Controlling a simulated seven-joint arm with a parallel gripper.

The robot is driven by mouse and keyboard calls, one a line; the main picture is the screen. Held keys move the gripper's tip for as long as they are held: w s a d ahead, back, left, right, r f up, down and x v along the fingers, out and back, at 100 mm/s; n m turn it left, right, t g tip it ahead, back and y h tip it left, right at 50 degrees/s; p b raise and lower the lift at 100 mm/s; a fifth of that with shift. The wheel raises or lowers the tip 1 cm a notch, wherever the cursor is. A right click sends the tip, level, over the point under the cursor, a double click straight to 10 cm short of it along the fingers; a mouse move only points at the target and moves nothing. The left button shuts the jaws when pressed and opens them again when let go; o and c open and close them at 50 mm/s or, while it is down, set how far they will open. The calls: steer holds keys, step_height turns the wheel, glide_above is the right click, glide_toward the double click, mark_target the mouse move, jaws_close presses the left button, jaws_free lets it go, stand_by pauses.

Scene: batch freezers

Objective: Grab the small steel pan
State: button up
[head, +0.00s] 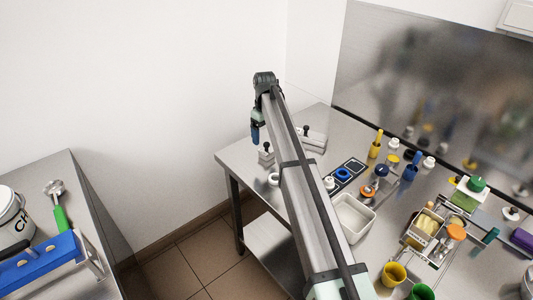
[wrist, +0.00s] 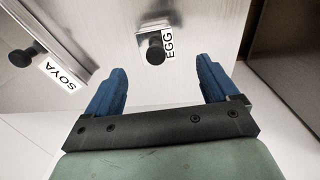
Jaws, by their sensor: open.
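Two steel pans with lids and black knobs stand at the far left end of the steel table. One is a small steel pan (head: 266,157), and a longer one (head: 314,139) is behind it to the right. The wrist view shows a lid marked EGG (wrist: 190,22) and one marked SOYA (wrist: 30,22), each with a black knob. I cannot tell which label belongs to which pan. My gripper (wrist: 160,64) is open and empty, its blue fingers apart, with the EGG knob ahead between them.
My arm crosses the table (head: 232,160). A pale rectangular tub (head: 353,228), a dark tray with cups (head: 352,170) and several bottles and containers stand to the right. A steel splashback (head: 420,90) rises behind. A separate counter (head: 85,200) is at left, with open floor between.

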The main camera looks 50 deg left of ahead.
mark_target(266, 143)
steer(key=shift+w+d+f, duration=0.1)
steer(key=shift+f, duration=1.45)
steer(key=shift+w+d+f, duration=0.1)
steer(key=shift+f, duration=1.4)
steer(key=shift+c, duration=0.3)
steer(key=c, duration=1.3)
steer(key=shift+r, duration=0.15)
